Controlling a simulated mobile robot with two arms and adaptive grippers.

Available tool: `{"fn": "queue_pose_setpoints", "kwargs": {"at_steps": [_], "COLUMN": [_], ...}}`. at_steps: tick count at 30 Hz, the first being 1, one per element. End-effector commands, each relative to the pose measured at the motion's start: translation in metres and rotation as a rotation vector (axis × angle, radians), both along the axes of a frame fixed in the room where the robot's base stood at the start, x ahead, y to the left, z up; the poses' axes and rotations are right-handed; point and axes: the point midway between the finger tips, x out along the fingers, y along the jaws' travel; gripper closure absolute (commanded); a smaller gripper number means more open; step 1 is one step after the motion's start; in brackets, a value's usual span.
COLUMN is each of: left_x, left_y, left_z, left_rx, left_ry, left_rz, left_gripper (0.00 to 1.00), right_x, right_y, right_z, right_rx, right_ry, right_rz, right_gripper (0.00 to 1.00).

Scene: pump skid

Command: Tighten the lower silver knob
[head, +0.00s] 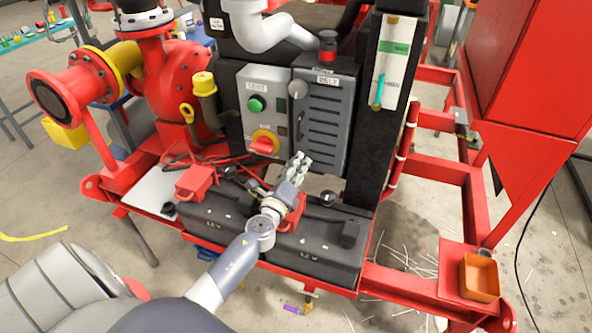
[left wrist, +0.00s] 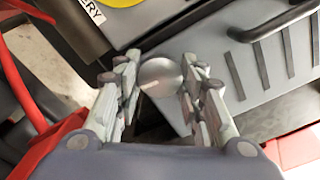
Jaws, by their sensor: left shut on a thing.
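The lower silver knob (left wrist: 160,76) shows in the left wrist view as a round, pale metal disc between my two fingers. In the head view my left gripper (head: 301,164) covers it at the lower edge of the grey louvred panel (head: 323,125). My left gripper (left wrist: 160,92) is shut on the knob, with one finger on either side of it. An upper silver knob (head: 297,89) sits at the top left of the same panel, clear of the gripper. My right gripper is in neither view.
Left of the panel is a control box (head: 258,120) with a green button (head: 256,104) and a red rotary switch (head: 263,146). Black batteries (head: 320,250) with red terminal covers lie below my arm. Red frame rails surround the skid.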

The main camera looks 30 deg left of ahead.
Motion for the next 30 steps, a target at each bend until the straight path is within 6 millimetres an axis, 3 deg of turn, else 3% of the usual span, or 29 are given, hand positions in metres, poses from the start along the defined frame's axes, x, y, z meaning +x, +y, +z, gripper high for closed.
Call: {"fn": "queue_pose_setpoints", "kwargs": {"at_steps": [11, 12, 14, 25, 30], "left_x": [0.0, 0.0, 0.0, -0.002, -0.019], "left_y": [-0.001, -0.001, -0.001, -0.001, -0.005], "left_z": [-0.001, -0.001, -0.001, -0.001, -0.002], "left_rx": [-0.036, -0.036, -0.036, -0.035, -0.037], "left_ry": [-0.007, -0.007, -0.007, -0.007, -0.006], "left_rz": [-0.001, -0.001, -0.001, 0.0, -0.001], "left_gripper": [0.88, 0.55, 0.43, 0.43, 0.43], "right_x": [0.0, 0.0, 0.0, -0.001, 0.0], "right_y": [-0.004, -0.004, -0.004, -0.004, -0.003], "right_z": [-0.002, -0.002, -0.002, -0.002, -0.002], "right_rx": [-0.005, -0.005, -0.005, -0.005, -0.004], "right_ry": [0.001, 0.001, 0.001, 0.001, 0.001], "right_rz": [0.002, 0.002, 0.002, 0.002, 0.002], "right_gripper": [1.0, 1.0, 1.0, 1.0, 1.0]}}
